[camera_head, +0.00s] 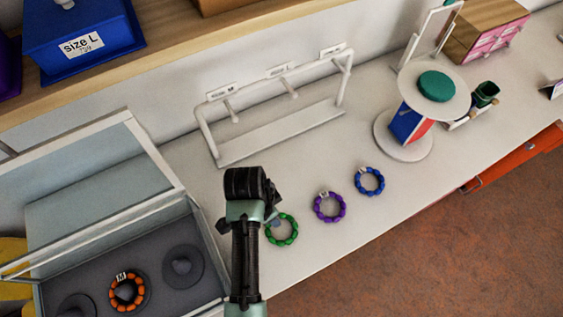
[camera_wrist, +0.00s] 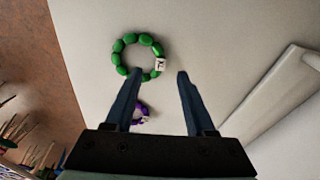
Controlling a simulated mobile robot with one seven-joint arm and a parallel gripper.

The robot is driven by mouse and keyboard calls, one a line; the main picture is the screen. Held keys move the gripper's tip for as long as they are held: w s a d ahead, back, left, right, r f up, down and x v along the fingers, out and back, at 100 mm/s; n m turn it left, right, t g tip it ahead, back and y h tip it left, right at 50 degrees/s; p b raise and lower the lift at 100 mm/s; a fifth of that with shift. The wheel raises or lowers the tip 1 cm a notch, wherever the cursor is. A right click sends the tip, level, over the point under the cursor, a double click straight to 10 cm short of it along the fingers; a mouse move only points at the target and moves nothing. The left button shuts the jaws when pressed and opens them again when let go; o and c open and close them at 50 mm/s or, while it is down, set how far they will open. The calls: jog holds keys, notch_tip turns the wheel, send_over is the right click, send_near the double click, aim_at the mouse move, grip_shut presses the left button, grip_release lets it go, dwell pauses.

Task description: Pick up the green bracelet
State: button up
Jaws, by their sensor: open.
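The green bracelet (camera_head: 282,230) lies flat on the white counter, just right of my gripper (camera_head: 262,196) in the head view. In the wrist view the green bracelet (camera_wrist: 118,50) is a ring of green beads with one white lettered bead. It lies just beyond the tips of my open gripper (camera_wrist: 160,74), nearer the left finger. Nothing is held between the fingers. A purple bracelet (camera_head: 329,207) and a blue bracelet (camera_head: 369,181) lie in a row to its right; the purple one (camera_wrist: 140,112) shows partly behind the left finger.
A glass-lidded case (camera_head: 190,208) at left holds an orange bracelet (camera_head: 126,291). A white rack (camera_head: 280,133) stands behind on the counter (camera_head: 310,258). A round two-tier stand (camera_head: 403,148) is at right. The counter's front edge drops to a brown floor (camera_head: 460,240).

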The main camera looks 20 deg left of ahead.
jog(key=shift+w+d+f+p, duration=0.1)
jog(key=shift+w+f+p, duration=0.1)
jog(key=shift+f, duration=0.6)
jog(key=shift+w+d+f+p, duration=0.1)
jog(key=shift+f+p, duration=0.05)
jog(key=shift+f, duration=0.65)
jog(key=shift+w+f+p, duration=0.15)
jog(key=shift+f+p, duration=0.05)
jog(key=shift+f, duration=0.6)
grip_shut()
